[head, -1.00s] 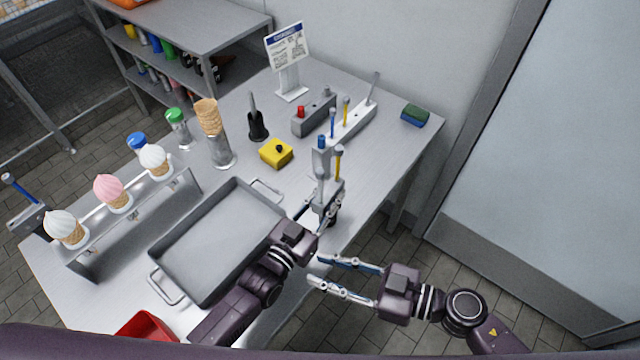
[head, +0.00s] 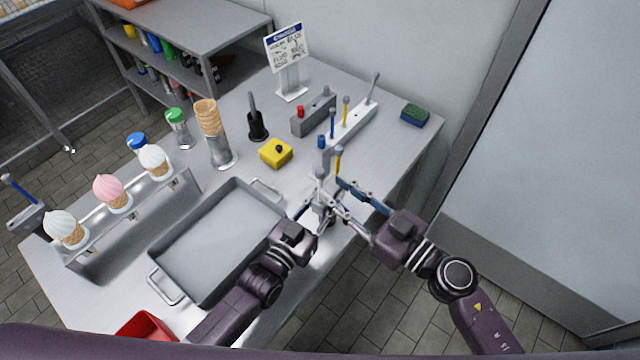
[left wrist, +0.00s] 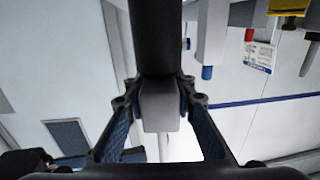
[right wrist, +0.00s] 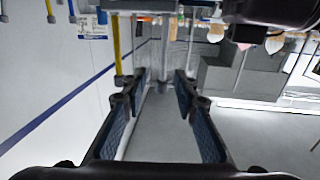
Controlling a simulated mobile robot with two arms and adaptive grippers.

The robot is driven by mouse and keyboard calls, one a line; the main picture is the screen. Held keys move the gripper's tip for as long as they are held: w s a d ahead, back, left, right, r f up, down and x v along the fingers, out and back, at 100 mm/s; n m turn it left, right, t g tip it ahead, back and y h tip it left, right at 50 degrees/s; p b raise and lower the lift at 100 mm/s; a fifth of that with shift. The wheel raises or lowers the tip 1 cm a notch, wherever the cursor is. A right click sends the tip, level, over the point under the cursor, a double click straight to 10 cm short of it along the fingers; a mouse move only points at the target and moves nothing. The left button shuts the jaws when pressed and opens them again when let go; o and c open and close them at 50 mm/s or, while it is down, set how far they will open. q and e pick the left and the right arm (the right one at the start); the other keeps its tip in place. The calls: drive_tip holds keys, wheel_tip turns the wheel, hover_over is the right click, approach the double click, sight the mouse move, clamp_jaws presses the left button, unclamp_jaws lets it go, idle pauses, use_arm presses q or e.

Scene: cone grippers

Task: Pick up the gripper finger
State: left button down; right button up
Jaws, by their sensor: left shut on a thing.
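A grey device (head: 325,158) stands upright at the table's near right edge. It carries a blue-capped finger, a yellow finger (head: 338,160) and a grey-tipped finger (head: 320,174). My left gripper (head: 314,209) is shut on it; the left wrist view shows a grey block (left wrist: 160,108) below a dark cylinder (left wrist: 158,38) between the fingers. My right gripper (head: 332,193) is open at the device. In the right wrist view a grey rod (right wrist: 168,48) stands between its spread fingertips (right wrist: 162,84), and the yellow finger (right wrist: 117,45) is outside, left. I cannot tell whether they touch.
A metal tray (head: 186,272) lies left of the grippers. A yellow block (head: 277,153), grey finger holders (head: 352,128), a dark upright tool (head: 257,125) and a sponge (head: 414,115) stand behind. An ice-cream rack (head: 130,235) is at left. The floor at right is clear.

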sight(320, 179)
drive_tip(key=x, duration=0.4)
drive_tip(key=shift+s+a+r, duration=0.15)
drive_tip(key=shift+r, duration=0.15)
drive_tip(key=shift+w+a, duration=0.35)
drive_tip(key=shift+a, duration=0.1)
drive_tip(key=shift+f, duration=0.1)
clamp_jaws()
